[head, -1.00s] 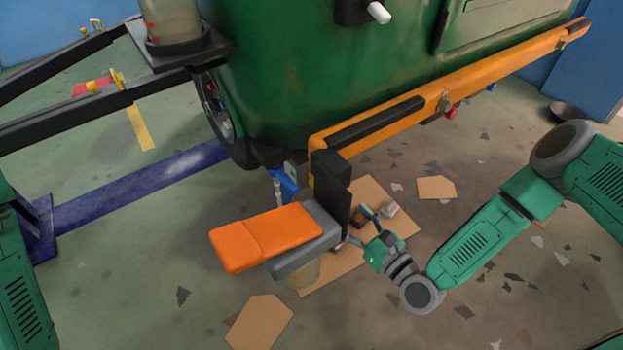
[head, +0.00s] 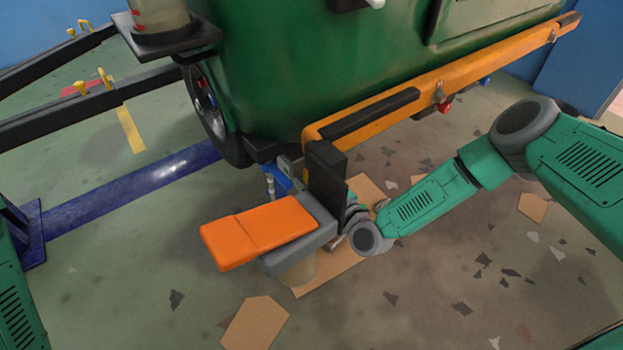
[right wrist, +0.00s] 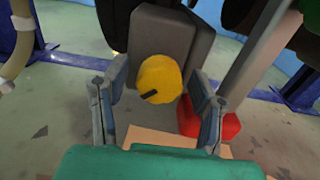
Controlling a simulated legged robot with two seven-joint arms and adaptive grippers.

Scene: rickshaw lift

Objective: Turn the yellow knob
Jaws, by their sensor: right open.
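The yellow knob (right wrist: 160,79) shows in the right wrist view as a round disc with a short dark bar near its lower left. It sits on the face of a grey box (right wrist: 172,32). My right gripper (right wrist: 160,98) is open, with one finger on each side of the knob in the picture. I cannot tell whether either finger touches it. In the head view my right forearm reaches to the dark upright plate (head: 327,176), and the right gripper's fingers and the knob are hidden there. My left gripper is not in view.
The orange pad (head: 258,232) on a grey support stands left of the dark plate. The green vehicle body (head: 300,80) and orange beam (head: 400,95) are above and behind. A red part (right wrist: 208,122) lies close to the right finger. Cardboard pieces (head: 255,322) lie on the floor.

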